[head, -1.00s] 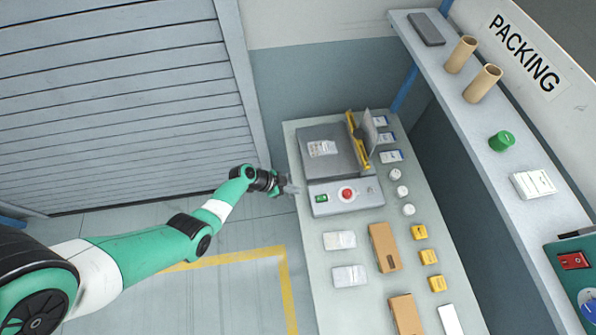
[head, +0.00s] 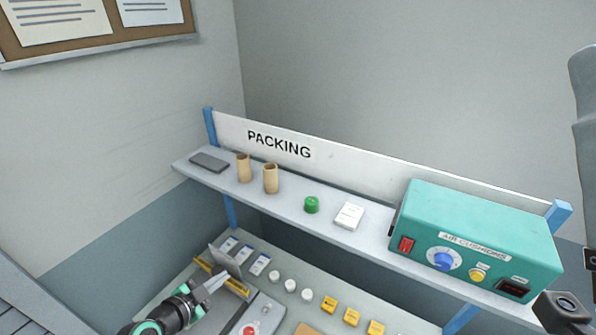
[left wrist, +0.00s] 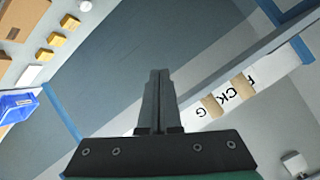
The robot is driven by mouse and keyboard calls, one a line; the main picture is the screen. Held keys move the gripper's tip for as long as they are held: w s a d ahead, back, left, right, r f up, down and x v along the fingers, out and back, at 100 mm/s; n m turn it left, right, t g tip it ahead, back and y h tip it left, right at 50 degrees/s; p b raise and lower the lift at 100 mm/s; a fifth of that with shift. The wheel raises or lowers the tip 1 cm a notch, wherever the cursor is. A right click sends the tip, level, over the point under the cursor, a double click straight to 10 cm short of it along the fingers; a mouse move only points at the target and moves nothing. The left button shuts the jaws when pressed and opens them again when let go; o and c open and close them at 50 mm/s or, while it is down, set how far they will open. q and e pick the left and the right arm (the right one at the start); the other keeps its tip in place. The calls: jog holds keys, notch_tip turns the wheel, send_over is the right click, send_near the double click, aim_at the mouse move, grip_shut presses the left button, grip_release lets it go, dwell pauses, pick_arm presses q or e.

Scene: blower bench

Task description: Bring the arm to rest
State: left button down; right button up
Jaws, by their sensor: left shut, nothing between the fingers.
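My left gripper (head: 215,285) is shut and empty, in front of the bench's back left part in the head view. In the left wrist view its two fingers (left wrist: 158,78) are together with nothing between them. In the head view it overlaps the sealing machine, whose yellow bar (head: 236,287) and red button (head: 250,330) show past it. I cannot tell its exact height above the machine. Most of my left arm is cut off by the lower edge.
A PACKING shelf (head: 330,210) carries cardboard tubes (head: 270,178), a green cap (head: 312,205) and a teal AIR CUSHIONS box (head: 480,235). White knobs (head: 290,285) and yellow blocks (head: 352,316) stand on the bench. A blue bin (left wrist: 18,108) shows in the left wrist view.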

pick_arm(q)
jog(key=s+d+r+t, duration=0.1)
jog(key=d+r+t, duration=0.2)
jog(key=r, duration=0.9)
jog(key=d+r+t+h, duration=0.1)
jog(key=d+r+t, duration=0.15)
jog(key=r, duration=1.05)
jog(key=s+d+r+t, duration=0.1)
jog(key=d+r+t, duration=0.2)
jog(key=r, duration=0.9)
jog(key=s+a+r+n+t+y, duration=0.3)
jog(key=s+r+n+t, duration=0.4)
jog(key=s+r, duration=1)
jog(key=r+n, duration=0.1)
jog(key=n, duration=0.2)
jog(key=shift+s+a+y+p, duration=0.15)
jog(key=shift+a+y+p, duration=0.05)
jog(key=shift+y+p, duration=0.1)
